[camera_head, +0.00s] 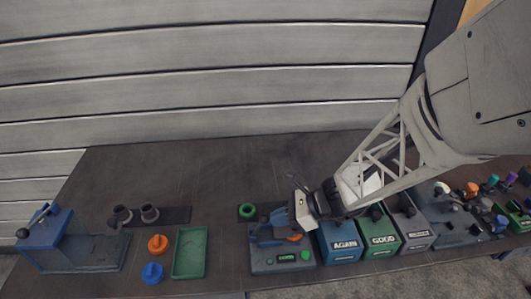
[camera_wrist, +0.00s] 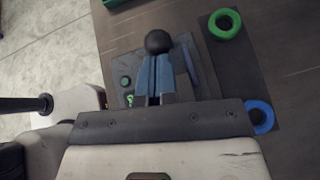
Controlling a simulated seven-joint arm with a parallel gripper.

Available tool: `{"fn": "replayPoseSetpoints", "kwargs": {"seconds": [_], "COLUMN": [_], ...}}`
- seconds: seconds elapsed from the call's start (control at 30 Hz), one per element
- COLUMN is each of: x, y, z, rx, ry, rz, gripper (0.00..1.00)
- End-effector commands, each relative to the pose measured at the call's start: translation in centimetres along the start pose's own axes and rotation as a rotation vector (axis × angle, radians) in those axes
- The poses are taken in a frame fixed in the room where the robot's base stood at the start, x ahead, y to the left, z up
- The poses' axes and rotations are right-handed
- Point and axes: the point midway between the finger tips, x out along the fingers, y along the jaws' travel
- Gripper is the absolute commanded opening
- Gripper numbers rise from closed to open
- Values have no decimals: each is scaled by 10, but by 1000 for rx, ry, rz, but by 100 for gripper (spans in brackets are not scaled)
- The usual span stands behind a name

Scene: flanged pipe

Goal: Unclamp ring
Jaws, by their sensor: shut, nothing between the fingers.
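A blue clamp fixture (camera_head: 266,234) stands on a grey base with green buttons (camera_head: 286,257), near the front of the table. An orange ring (camera_head: 293,237) shows at the clamp's right side, partly covered. My gripper (camera_head: 303,211) is just above and right of the clamp in the head view. In the wrist view the clamp's black ball knob (camera_wrist: 158,41) and blue arms (camera_wrist: 165,75) lie just beyond my gripper (camera_wrist: 156,99). My fingers are shut and empty. Whether they touch the clamp cannot be told, and the wrist view does not show the orange ring.
A green ring (camera_head: 247,210) lies on a dark mat behind the clamp; a blue ring (camera_wrist: 260,115) shows partly in the wrist view. Bins labelled AGAIN (camera_head: 341,242) and GOOD (camera_head: 383,235) stand close right. A green tray (camera_head: 189,252) is left. The table's back is clear.

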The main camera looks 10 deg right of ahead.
Motion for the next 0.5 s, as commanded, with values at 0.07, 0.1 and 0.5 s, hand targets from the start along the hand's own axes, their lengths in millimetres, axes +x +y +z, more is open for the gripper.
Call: {"fn": "replayPoseSetpoints", "kwargs": {"seconds": [0.07, 0.1, 0.5], "x": [0, 0, 3], "y": [0, 0, 2], "z": [1, 1, 8], "rx": [-1, -2, -10], "ry": [7, 10, 72], "rz": [-1, -2, -7], "gripper": [0, 0, 0]}}
